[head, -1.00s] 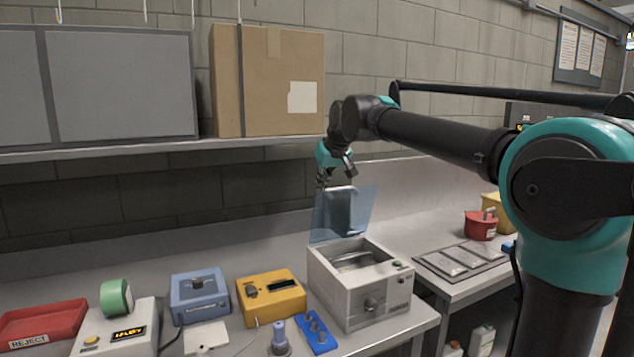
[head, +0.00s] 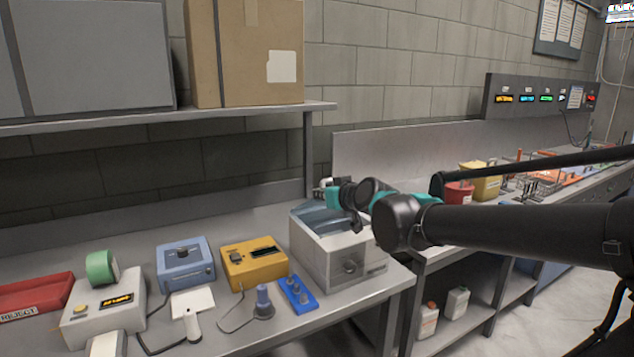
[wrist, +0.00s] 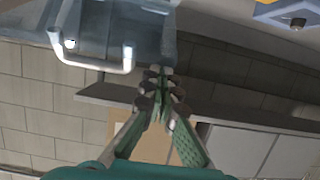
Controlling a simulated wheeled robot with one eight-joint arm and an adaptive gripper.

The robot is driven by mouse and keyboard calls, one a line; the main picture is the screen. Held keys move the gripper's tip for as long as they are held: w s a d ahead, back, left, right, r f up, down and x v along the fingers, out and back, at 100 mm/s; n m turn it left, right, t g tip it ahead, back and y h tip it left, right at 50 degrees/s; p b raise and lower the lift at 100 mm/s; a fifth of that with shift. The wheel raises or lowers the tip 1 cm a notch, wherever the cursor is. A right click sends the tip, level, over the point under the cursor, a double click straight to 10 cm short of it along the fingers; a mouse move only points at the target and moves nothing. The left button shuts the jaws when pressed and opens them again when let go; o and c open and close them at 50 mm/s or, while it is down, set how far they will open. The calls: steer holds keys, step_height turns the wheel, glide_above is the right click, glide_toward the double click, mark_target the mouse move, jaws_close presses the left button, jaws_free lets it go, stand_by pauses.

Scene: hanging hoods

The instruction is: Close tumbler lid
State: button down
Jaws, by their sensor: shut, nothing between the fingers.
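The tumbler (head: 332,262) is a light grey box with a front knob, on the bench in the head view. Its translucent blue lid (head: 322,220) shows low over the top opening; my arm hides part of it and its exact angle is unclear. In the wrist view the clear lid (wrist: 110,22) fills the upper left, with a white U-shaped handle (wrist: 95,62) at its edge. My gripper (wrist: 161,76) is shut and empty, to the right of the handle and apart from it in that view. In the head view my gripper (head: 322,190) is above the tumbler's back, partly hidden.
A shelf (head: 150,121) with a cardboard box (head: 246,55) hangs above. A red container (head: 457,193) is on the right bench.

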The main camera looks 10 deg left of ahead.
steer(key=s+f, duration=0.1)
steer(key=f, duration=0.1)
steer(key=d+f, duration=0.1)
steer(key=f, duration=0.1)
steer(key=s+f, duration=0.1)
steer(key=f, duration=0.2)
steer(key=shift+s+d+f, duration=0.1)
steer(key=shift+s+d, duration=0.2)
steer(key=shift+d, duration=0.05)
steer(key=shift+s+d+f, duration=0.1)
steer(key=shift+s+f, duration=0.05)
steer(key=shift+f, duration=0.9)
